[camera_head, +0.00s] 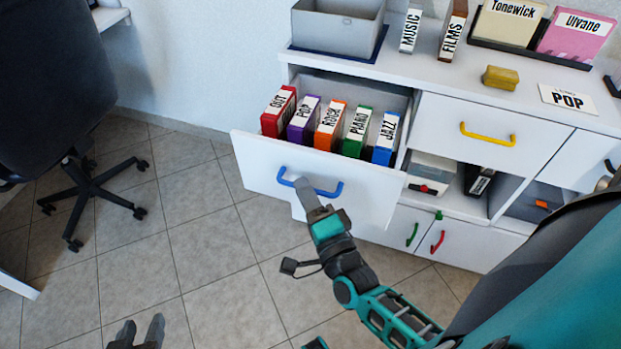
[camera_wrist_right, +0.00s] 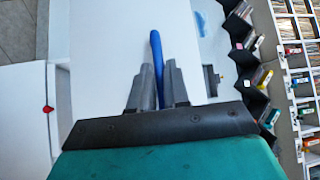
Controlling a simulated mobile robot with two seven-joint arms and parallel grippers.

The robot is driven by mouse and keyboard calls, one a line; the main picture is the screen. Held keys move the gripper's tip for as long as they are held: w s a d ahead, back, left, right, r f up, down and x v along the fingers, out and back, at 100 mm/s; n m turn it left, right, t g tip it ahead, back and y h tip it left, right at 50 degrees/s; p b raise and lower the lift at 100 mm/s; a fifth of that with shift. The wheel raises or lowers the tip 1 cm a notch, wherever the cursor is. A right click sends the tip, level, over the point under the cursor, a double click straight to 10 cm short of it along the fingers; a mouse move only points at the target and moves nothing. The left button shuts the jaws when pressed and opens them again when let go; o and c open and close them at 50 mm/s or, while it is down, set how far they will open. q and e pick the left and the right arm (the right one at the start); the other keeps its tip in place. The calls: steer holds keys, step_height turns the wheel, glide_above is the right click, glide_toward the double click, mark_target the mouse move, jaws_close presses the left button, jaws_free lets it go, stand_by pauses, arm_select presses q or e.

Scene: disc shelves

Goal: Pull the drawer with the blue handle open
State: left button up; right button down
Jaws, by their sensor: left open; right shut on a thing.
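The drawer with the blue handle (camera_head: 258,165) is pulled out from the white cabinet, and its inside shows. Several labelled disc boxes stand in it, among them a red one (camera_head: 278,112) and a blue one (camera_head: 387,138). In the right wrist view the two fingers (camera_wrist_right: 159,85) close around the blue handle (camera_wrist_right: 156,48). My left gripper (camera_head: 137,331) is open and empty, low over the tiled floor, away from the cabinet.
A drawer with a yellow handle (camera_head: 487,134) is shut to the right. Below are doors with green (camera_head: 411,235) and red (camera_head: 437,242) handles. An office chair (camera_head: 92,186) stands at the left. A grey bin (camera_head: 337,30) stands on the cabinet top. Floor before the drawer is clear.

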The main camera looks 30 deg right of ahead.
arm_select(q)
steer(key=shift+a+r, duration=0.1)
arm_select(e)
steer(key=shift+s+a, duration=0.2)
steer(key=shift+a, duration=0.05)
steer(key=c, duration=1.2)
jaws_free()
arm_select(q)
steer(key=shift+s, duration=0.1)
arm_select(e)
steer(key=shift+o, duration=0.2)
arm_select(q)
steer(key=shift+s, duration=0.1)
